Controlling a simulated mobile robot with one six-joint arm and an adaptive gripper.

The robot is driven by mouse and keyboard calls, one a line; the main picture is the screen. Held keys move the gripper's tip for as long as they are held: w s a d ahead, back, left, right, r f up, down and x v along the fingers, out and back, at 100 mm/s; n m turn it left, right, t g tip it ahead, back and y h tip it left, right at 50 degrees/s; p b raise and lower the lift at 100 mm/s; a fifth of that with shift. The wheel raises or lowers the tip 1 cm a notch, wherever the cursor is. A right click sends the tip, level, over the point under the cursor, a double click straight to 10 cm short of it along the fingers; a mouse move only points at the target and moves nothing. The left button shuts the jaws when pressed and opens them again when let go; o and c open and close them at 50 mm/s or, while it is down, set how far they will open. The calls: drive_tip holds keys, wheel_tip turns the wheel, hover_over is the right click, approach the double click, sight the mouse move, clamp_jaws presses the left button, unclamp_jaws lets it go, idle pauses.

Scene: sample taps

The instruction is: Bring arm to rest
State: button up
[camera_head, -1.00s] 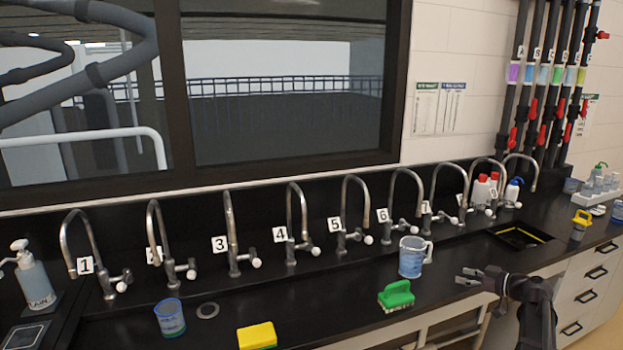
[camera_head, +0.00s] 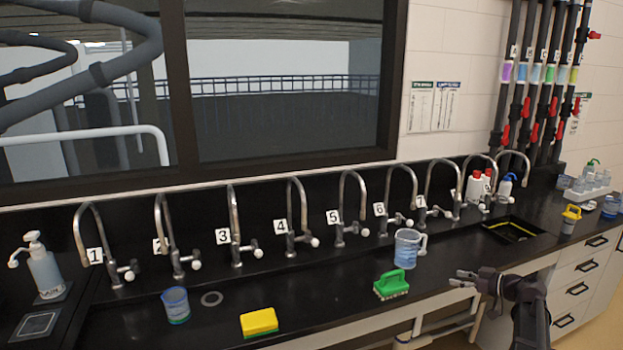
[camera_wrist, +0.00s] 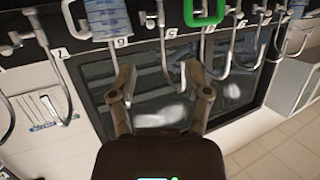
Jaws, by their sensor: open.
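My gripper (camera_head: 468,277) is in the head view at the lower right, in front of the counter edge, right of the green brush. It is open and nothing shows between its fingers. In the wrist view my gripper (camera_wrist: 158,75) appears with its two fingers spread apart. A row of numbered taps (camera_head: 290,215) stands along the back of the black counter (camera_head: 330,280). The green brush (camera_head: 391,286) lies near the front edge.
A beaker (camera_head: 175,305) and a yellow sponge (camera_head: 259,322) are at the left front. A soap bottle (camera_head: 45,272) stands at the far left. Drawers (camera_head: 580,290) lie below the counter.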

drive_tip(key=s+a+f+m+g+h+p, duration=0.1)
drive_tip(key=s+a+f+m+g+h, duration=0.15)
drive_tip(key=s+a, duration=0.4)
drive_tip(key=s+a+f+m+g+h+p, duration=0.1)
drive_tip(key=s+a+f+g, duration=0.25)
drive_tip(key=a, duration=0.55)
drive_tip(key=s+a+f+m+g+h+p, duration=0.1)
drive_tip(key=s+a+f+m+g+h, duration=0.2)
drive_tip(key=a, duration=0.5)
drive_tip(key=s+a+m+g+h+p, duration=0.1)
drive_tip(key=s+a+m+h, duration=0.1)
drive_tip(key=s, duration=0.6)
drive_tip(key=shift+a+r+g+h, duration=0.2)
drive_tip(key=shift+g+h, duration=0.1)
drive_tip(key=shift+h, duration=0.55)
